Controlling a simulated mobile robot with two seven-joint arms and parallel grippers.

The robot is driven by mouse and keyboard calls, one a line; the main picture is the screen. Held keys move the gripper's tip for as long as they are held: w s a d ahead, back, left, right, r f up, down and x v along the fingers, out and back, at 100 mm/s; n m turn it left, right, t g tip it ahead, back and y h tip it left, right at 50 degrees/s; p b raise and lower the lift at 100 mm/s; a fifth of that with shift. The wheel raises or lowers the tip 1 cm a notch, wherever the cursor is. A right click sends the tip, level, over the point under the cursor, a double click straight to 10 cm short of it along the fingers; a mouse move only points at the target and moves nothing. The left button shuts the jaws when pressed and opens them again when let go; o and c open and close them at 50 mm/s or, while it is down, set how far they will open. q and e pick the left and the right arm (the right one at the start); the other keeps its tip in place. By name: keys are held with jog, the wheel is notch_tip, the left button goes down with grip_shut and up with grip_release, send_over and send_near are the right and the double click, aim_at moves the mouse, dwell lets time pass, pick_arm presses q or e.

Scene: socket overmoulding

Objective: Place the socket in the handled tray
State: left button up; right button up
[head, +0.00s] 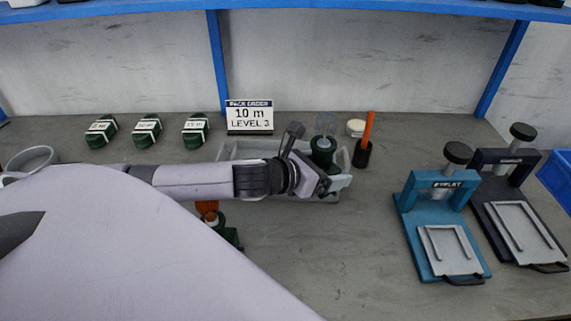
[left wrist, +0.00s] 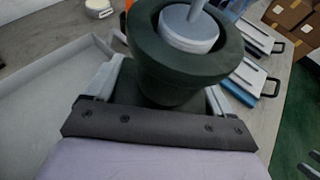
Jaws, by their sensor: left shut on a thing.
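A dark green socket (head: 322,150) with a pale round core and a rod sticking up from it is held upright in my left gripper (head: 328,178). In the left wrist view the socket (left wrist: 172,75) fills the space between the fingers. The grey tray (head: 235,150) lies on the bench behind my left arm, which hides much of it. In the head view the socket overlaps the tray's right part. The left wrist view shows the tray's wall and floor (left wrist: 50,95) left of the socket. I cannot tell whether the socket touches the tray. My right gripper is not in view.
A black cup with an orange-handled tool (head: 364,145) and a small pale tin (head: 356,127) stand close right of the tray. A teal press (head: 440,220) and a dark press (head: 510,190) stand at right. Several green coils (head: 147,130) lie back left.

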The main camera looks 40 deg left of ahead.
pick_arm(q)
jog(key=w+a+r+n+y, duration=0.1)
jog(key=w+a+r, duration=0.25)
jog(key=a, duration=0.45)
jog(key=w+a+r+n+y, duration=0.1)
jog(key=w+a+r, duration=0.1)
jog(key=a+r, duration=0.5)
jog(key=f+b, duration=0.1)
jog(key=f, duration=0.4)
jog(key=a+f+b, duration=0.1)
jog(key=f, duration=0.5)
jog(key=a+f+b, duration=0.1)
jog(key=f, duration=0.4)
jog(key=shift+w+f, duration=0.15)
jog(key=shift+f, duration=0.1)
jog(key=shift+f+b, duration=0.4)
jog(key=shift+f, duration=2.1)
jog(key=shift+f, duration=0.15)
jog(key=o, duration=1)
jog(key=shift+c, duration=0.2)
